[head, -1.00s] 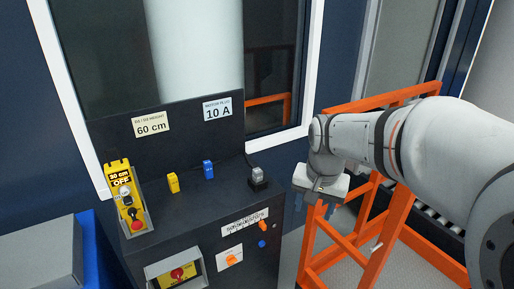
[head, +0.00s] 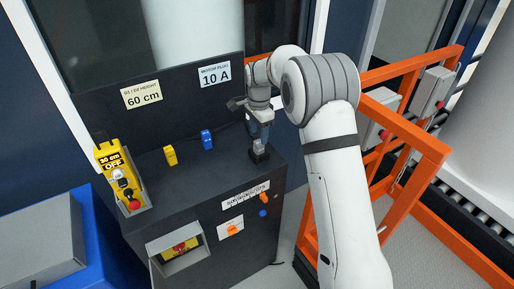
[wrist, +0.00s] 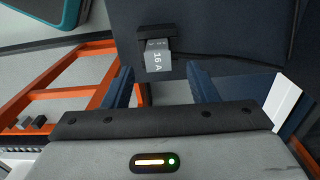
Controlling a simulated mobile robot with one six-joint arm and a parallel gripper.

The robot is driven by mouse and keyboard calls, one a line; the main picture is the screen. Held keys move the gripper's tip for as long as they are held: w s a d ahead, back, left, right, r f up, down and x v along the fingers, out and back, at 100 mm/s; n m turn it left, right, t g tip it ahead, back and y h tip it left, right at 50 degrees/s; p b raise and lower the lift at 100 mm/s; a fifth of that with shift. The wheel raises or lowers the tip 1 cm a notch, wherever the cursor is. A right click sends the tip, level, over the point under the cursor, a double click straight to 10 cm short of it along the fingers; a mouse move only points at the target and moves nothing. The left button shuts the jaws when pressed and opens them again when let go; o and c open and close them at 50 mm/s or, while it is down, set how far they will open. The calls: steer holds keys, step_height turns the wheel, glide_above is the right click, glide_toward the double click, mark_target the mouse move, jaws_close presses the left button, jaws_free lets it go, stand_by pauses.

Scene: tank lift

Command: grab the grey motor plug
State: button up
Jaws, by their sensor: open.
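The grey motor plug (head: 259,146) stands upright in a black holder (head: 259,157) at the right end of the dark console top. In the wrist view the plug (wrist: 157,61) is marked 16 A and lies ahead of the fingers, around the middle between them. My gripper (head: 259,132) is just above the plug in the head view. In the wrist view its two blue fingers (wrist: 160,88) are wide apart with nothing between the tips.
A yellow plug (head: 170,155) and a blue plug (head: 207,139) stand to the left on the console (head: 205,185). A yellow control pendant (head: 119,175) is at its left end. The orange frame (head: 415,135) stands right of the console. A sign reads motor plug 10 A (head: 214,74).

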mark_target(259, 142)
step_height(259, 142, down, 6)
steer(key=shift+s+r+p, duration=0.15)
steer(key=shift+p, duration=0.55)
steer(key=shift+c, duration=0.5)
steer(key=c, duration=1)
